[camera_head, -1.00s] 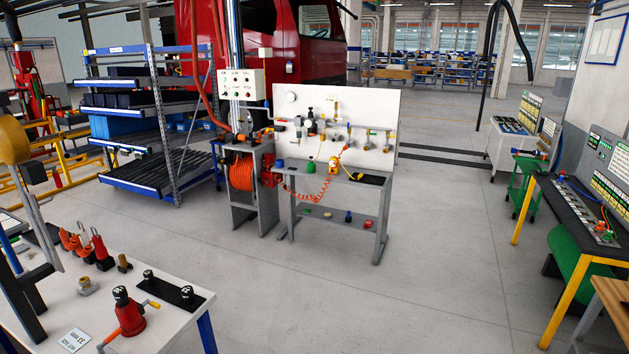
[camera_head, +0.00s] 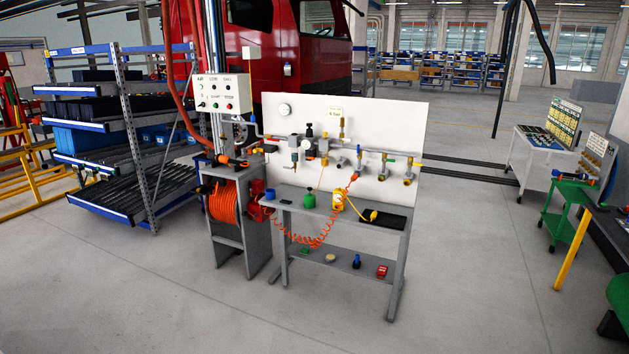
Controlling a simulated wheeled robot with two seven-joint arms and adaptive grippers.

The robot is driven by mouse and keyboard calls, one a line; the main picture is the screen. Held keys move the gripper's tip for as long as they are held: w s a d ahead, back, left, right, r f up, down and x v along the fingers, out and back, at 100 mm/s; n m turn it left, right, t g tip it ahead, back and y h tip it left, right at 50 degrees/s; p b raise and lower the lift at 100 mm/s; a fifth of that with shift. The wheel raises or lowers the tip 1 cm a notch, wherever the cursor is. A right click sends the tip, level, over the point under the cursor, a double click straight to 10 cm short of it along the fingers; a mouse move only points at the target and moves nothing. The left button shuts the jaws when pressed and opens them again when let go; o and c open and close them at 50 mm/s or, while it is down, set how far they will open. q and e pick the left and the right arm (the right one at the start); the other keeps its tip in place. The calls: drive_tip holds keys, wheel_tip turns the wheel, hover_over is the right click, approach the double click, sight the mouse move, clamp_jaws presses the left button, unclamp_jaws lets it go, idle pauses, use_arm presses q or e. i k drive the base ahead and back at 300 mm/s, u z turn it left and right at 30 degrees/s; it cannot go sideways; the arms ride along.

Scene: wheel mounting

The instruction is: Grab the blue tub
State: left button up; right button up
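A small blue tub (camera_head: 270,194) stands at the left end of the grey workbench top (camera_head: 375,225), beside the orange hose reel. A green container (camera_head: 309,199) stands to its right, and a yellow item (camera_head: 339,199) is farther right on the same top. A small blue item (camera_head: 356,262) also sits on the bench's lower shelf. Neither of my grippers shows in the head view.
The orange hose reel (camera_head: 223,203) sits in a grey stand (camera_head: 256,232) at the bench's left. An orange coiled hose (camera_head: 312,240) hangs before the bench. A shelf rack (camera_head: 128,145) stands left. The floor in front is clear.

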sight(271, 194)
drive_tip(key=i, duration=2.2)
drive_tip(key=u, duration=2.65)
drive_tip(key=i, duration=0.7)
drive_tip(key=z, duration=4.7)
drive_tip(key=i, duration=0.1)
drive_tip(key=u, duration=0.25)
